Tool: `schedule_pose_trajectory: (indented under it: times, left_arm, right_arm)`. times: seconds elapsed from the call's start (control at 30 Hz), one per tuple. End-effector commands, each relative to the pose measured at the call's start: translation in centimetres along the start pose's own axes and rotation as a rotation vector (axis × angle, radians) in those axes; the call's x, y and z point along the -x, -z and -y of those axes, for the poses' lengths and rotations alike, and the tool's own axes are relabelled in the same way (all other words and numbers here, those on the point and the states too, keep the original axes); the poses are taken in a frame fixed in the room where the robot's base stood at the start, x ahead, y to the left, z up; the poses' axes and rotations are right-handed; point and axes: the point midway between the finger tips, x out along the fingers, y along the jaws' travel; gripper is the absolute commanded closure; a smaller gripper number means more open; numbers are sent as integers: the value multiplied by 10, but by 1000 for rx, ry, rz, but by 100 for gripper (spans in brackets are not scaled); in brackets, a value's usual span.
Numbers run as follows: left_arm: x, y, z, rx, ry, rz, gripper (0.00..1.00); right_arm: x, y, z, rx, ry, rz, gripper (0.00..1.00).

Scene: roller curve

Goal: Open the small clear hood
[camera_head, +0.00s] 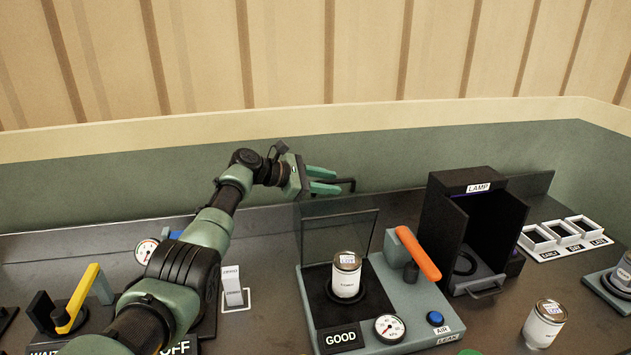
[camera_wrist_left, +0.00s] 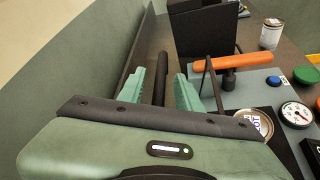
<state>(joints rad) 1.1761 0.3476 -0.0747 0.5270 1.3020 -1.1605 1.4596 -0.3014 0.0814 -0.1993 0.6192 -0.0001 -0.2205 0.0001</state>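The small clear hood (camera_head: 341,236) shows as a see-through, dark-edged panel standing roughly upright at the back of the leak-test base (camera_head: 423,299). A labelled can (camera_head: 346,275) stands uncovered in front of the panel. My left gripper (camera_head: 328,181) is above and behind the panel's top edge, beside a black bar (camera_head: 347,182). In the left wrist view, my left gripper's fingers (camera_wrist_left: 160,90) are apart, with the black bar (camera_wrist_left: 161,72) lying in line between them. I cannot tell whether either finger touches it. My right gripper is out of view.
An orange-handled lever (camera_head: 418,254) and a pressure gauge (camera_head: 389,328) are on the same base. A black lamp box (camera_head: 470,229) stands to the right, with small trays (camera_head: 566,233) beyond it. A loose can (camera_head: 544,322) stands at front right. The back wall is close behind the gripper.

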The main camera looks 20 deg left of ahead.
Motion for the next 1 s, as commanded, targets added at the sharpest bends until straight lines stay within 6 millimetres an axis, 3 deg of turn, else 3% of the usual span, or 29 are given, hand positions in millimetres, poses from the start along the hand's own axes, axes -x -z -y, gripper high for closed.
schedule_pose_trajectory:
  times: [0.5, 1.0]
  left_arm:
    - [64, 3, 1, 0, -1, -4, 66]
    - [67, 2, 0, 2, 0, -4, 66]
  right_arm:
    - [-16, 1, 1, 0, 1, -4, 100]
    - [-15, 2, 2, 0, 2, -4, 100]
